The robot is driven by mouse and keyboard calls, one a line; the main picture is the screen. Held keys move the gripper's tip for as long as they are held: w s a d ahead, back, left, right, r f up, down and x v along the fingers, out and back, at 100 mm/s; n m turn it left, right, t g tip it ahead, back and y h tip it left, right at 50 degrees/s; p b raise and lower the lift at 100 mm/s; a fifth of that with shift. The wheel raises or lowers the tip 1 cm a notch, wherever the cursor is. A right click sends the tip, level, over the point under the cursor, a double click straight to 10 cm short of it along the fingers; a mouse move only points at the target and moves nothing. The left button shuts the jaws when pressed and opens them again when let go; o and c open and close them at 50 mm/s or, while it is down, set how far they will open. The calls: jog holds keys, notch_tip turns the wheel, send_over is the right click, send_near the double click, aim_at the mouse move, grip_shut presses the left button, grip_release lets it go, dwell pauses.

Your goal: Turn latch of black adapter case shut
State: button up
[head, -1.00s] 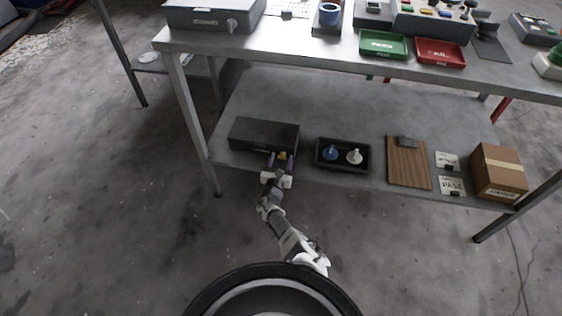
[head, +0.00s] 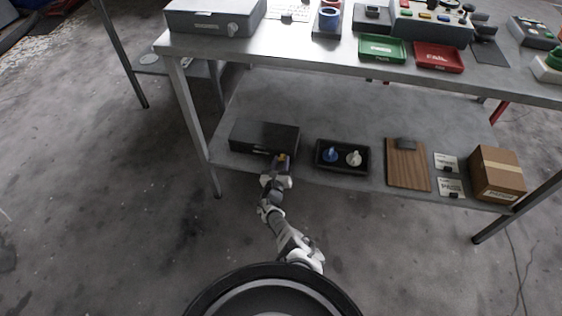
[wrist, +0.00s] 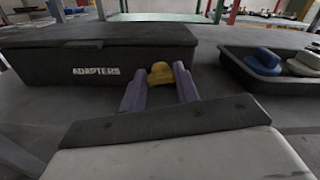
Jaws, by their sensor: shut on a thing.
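The black adapter case (head: 262,136) sits on the lower shelf with its lid down. In the wrist view the case (wrist: 60,62) shows "ADAPTERS" in white on its front. The yellow latch (wrist: 160,74) is at the right part of the case front; a bit of the yellow latch (head: 282,157) also shows in the head view. My gripper (wrist: 160,88) is at the front of the case with its two grey-purple fingers on either side of the latch, shut on it. The latch's lower part is hidden between the fingers.
A black tray (head: 321,165) with a blue piece and a white piece stands just right of the case. Further right are a wooden clipboard (head: 408,168), small cards and a cardboard box (head: 497,174). The upper tabletop (head: 330,50) overhangs the shelf.

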jog(key=n+p, duration=0.1)
jog(key=n, duration=0.4)
jog(key=shift+a+n, duration=0.1)
jog(key=shift+n, duration=0.3)
jog(key=shift+f, duration=0.1)
dwell(0.3)
jog(key=o, duration=1)
